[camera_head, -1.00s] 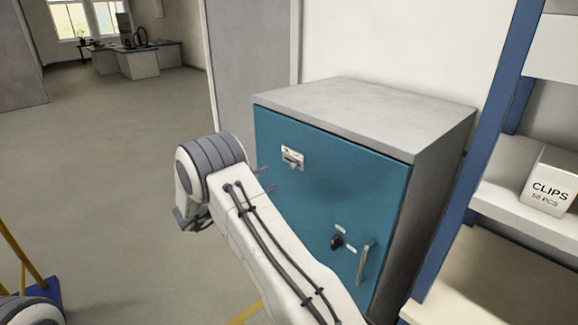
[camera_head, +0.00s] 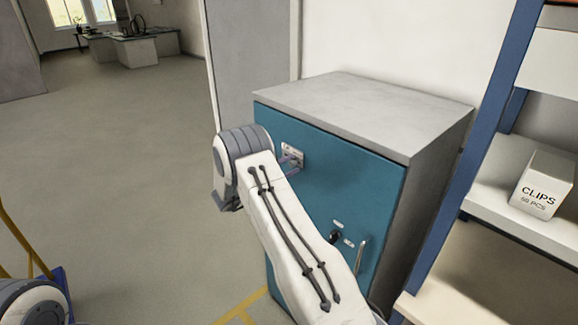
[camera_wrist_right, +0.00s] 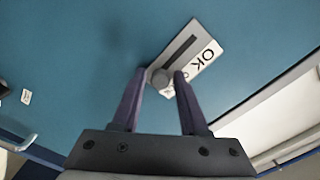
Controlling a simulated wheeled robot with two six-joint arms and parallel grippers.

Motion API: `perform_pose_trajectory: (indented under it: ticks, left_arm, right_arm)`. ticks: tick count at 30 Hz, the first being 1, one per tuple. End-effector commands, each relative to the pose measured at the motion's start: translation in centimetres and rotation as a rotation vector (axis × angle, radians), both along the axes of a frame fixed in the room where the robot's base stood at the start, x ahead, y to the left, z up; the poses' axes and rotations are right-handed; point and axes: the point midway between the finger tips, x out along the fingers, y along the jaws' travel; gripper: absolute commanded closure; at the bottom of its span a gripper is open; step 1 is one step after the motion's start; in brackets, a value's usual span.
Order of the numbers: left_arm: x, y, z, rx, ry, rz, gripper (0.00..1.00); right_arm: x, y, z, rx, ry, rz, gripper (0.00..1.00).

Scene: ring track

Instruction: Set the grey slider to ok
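The grey slider (camera_wrist_right: 162,79) is a round knob at the lower end of a dark slot in a light label plate (camera_wrist_right: 204,38) on the teal cabinet door (camera_head: 335,180). The OK label (camera_wrist_right: 208,54) lies beside the slot's upper end, away from the knob. A second label near the knob is partly hidden by a finger. My right gripper (camera_wrist_right: 164,74) has its two purple fingertips on either side of the knob, close to it and apart from each other. In the head view my right gripper (camera_head: 291,163) is at the plate, which it partly covers. My left gripper is out of view.
Lower on the door are a dark knob (camera_head: 335,236) and a vertical handle (camera_head: 361,256). A blue-framed shelf with a CLIPS box (camera_head: 541,186) stands close on the right. Open floor (camera_head: 120,190) lies to the left.

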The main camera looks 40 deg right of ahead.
Motion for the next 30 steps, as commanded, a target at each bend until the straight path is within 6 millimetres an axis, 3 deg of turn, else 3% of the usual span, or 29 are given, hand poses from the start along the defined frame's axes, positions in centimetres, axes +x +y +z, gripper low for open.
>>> perform_pose_trajectory:
  ticks: [1,3,30]
  left_arm:
    - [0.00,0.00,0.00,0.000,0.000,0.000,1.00]
    - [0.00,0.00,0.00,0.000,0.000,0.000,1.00]
    - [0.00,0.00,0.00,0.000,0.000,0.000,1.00]
  right_arm:
    - [0.01,0.01,0.01,0.000,0.000,0.000,0.81]
    - [0.00,0.02,0.01,0.000,0.000,0.000,1.00]
    - [-0.02,0.07,-0.05,0.001,0.001,0.000,1.00]
